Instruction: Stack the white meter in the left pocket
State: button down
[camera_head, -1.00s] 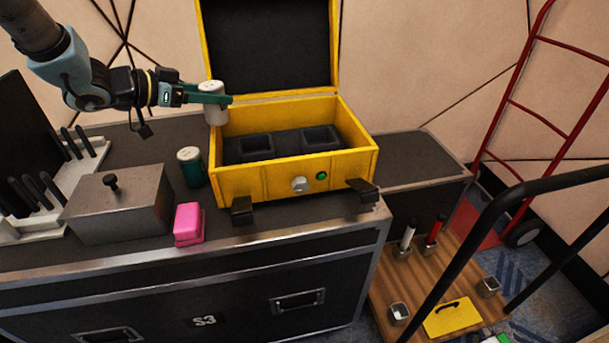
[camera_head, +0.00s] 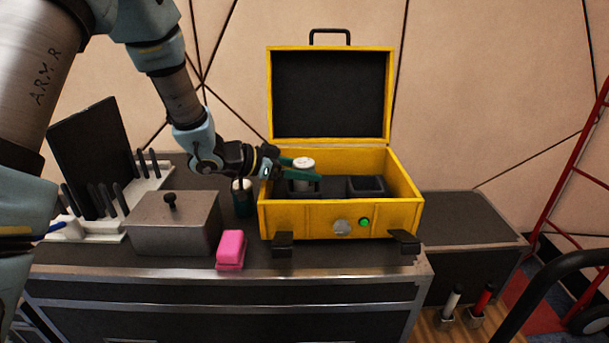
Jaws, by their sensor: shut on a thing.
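The white meter (camera_head: 303,164) is a short white cylinder, upright in my gripper (camera_head: 304,172). My gripper is shut on it, with green fingers around its side. The meter is inside the open yellow case (camera_head: 290,218), over the left pocket (camera_head: 299,189). The fingers hide part of that pocket and the meter's lower part, so I cannot tell how deep it sits. The right pocket (camera_head: 367,187) is a dark square recess that looks empty.
A green cylinder with a white top (camera_head: 242,197) stands left of the case. A pink block (camera_head: 231,249) and a grey lidded box (camera_head: 174,222) are further left. The case lid (camera_head: 330,97) stands open behind. A red hand truck (camera_head: 578,190) is at right.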

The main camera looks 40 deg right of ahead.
jog(key=shift+f, duration=0.5)
jog(key=shift+f, duration=0.15)
jog(key=shift+f, duration=0.25)
jog(key=shift+c, duration=0.5)
grip_release()
jog(key=shift+r, duration=0.1)
jog(key=shift+r, duration=0.2)
jog(key=shift+w+a+r, duration=0.15)
jog(key=shift+a+r, duration=0.05)
jog(key=v, duration=1.1)
jog(key=shift+a, duration=0.3)
